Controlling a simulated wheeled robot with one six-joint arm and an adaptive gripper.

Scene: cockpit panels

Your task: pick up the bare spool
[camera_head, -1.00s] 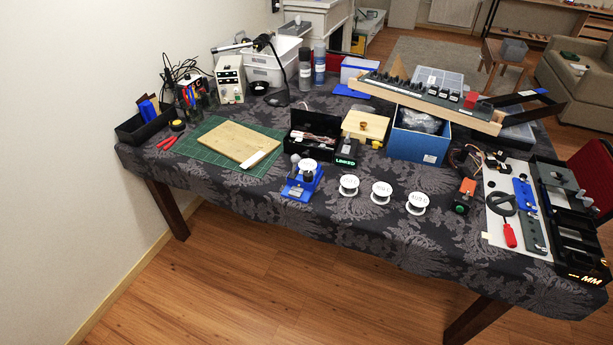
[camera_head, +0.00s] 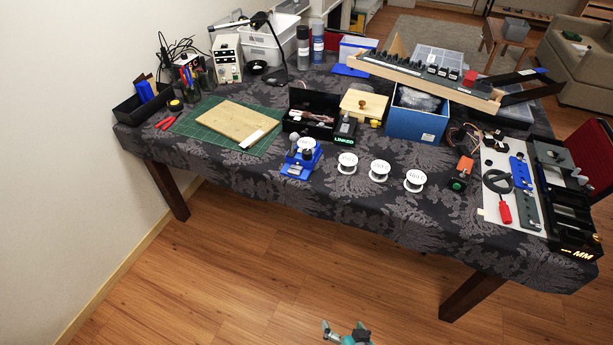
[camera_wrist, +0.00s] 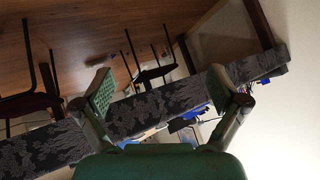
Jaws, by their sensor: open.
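Three white-topped spools stand in a row near the front of the table in the head view: a left one (camera_head: 347,163), a middle one (camera_head: 379,171) and a right one (camera_head: 414,181). Another white-topped spool (camera_head: 306,146) sits on a blue stand (camera_head: 296,166). All look alike at this size, so I cannot tell which is bare. My gripper (camera_head: 345,331) shows at the bottom edge, in front of the table and well apart from the spools. The wrist view shows its fingers (camera_wrist: 160,92) spread wide with nothing between them; I make out no spool there.
A dark patterned cloth covers the table (camera_head: 370,220); its front strip before the spools is clear. Behind the spools stand a black open box (camera_head: 313,102) and a blue box (camera_head: 414,126). An orange and black device (camera_head: 461,172) stands right of them. Wooden floor (camera_head: 230,270) is free in front.

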